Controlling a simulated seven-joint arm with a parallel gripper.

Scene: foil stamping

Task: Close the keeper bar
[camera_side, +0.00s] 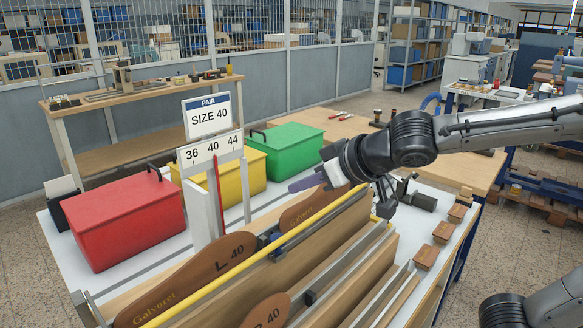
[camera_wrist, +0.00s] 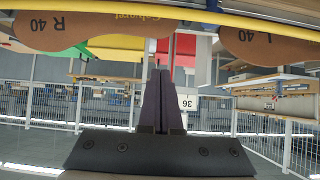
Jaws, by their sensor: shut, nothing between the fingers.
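The yellow bar (camera_side: 270,252), which I take for the keeper bar, runs lengthwise along the wooden rack (camera_side: 350,262). It also crosses the top of the wrist view (camera_wrist: 240,17). A brown sole marked L 40 (camera_side: 190,280) stands behind it, with another sole (camera_side: 300,208) farther along. My gripper (camera_side: 292,187) is shut and empty, above and behind the bar's far part. In the wrist view my gripper (camera_wrist: 158,75) shows dark fingers together, apart from the bar. I cannot tell the bar's latch state.
Red (camera_side: 125,215), yellow (camera_side: 240,178) and green (camera_side: 287,150) boxes stand behind the rack. Small wooden blocks (camera_side: 442,232) line the right edge.

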